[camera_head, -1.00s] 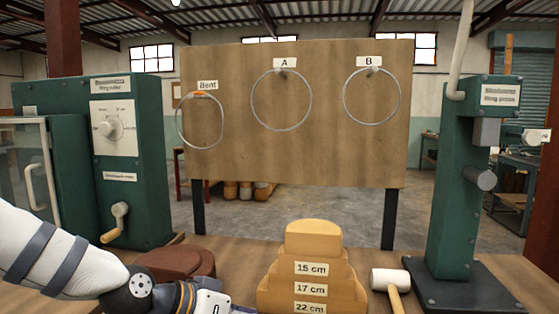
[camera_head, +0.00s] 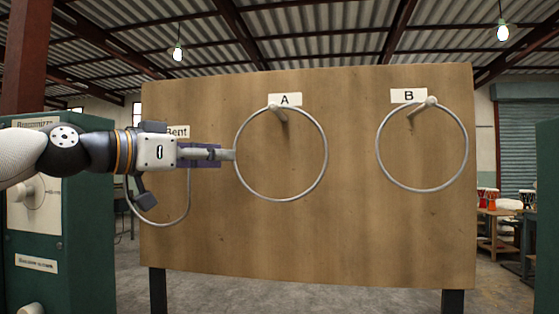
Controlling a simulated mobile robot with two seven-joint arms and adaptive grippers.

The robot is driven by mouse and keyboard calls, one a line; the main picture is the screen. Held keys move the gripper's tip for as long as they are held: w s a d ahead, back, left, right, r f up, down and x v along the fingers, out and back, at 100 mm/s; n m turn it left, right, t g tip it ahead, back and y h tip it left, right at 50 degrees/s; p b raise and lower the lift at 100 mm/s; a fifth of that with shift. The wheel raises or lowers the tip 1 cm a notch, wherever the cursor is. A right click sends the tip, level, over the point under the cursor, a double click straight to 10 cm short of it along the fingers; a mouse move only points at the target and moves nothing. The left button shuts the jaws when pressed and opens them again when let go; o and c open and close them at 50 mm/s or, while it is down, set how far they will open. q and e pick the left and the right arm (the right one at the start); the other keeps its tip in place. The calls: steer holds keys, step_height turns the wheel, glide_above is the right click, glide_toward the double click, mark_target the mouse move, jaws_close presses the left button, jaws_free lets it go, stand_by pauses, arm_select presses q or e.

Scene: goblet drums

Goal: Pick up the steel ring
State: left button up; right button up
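A thin steel ring (camera_head: 326,153) hangs on the peg under label A, in the middle of the wooden board. A second steel ring (camera_head: 467,150) hangs on the peg under label B, to the right. A third ring (camera_head: 188,205) at the "Bent" label is partly hidden behind my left gripper and wrist. My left gripper (camera_head: 230,155) comes in level from the left, its fingertips at the left edge of ring A. I see it side-on, so I cannot tell whether its fingers are open or closed on the wire. My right gripper is out of view.
The wooden board (camera_head: 350,240) stands on dark posts and fills the middle of the view. A green machine (camera_head: 60,270) stands at the left, and part of another green one (camera_head: 547,220) shows at the right edge. Small drums (camera_head: 487,198) stand in the right background.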

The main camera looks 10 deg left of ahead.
mark_target(235, 165)
arm_select(q)
steer(key=x, duration=0.4)
steer(key=shift+w+d+r, duration=0.2)
steer(key=shift+w+d, duration=0.05)
steer(key=shift+d, duration=0.1)
steer(key=shift+s+a+r, duration=0.1)
steer(key=shift+c, duration=0.7)
jaws_close()
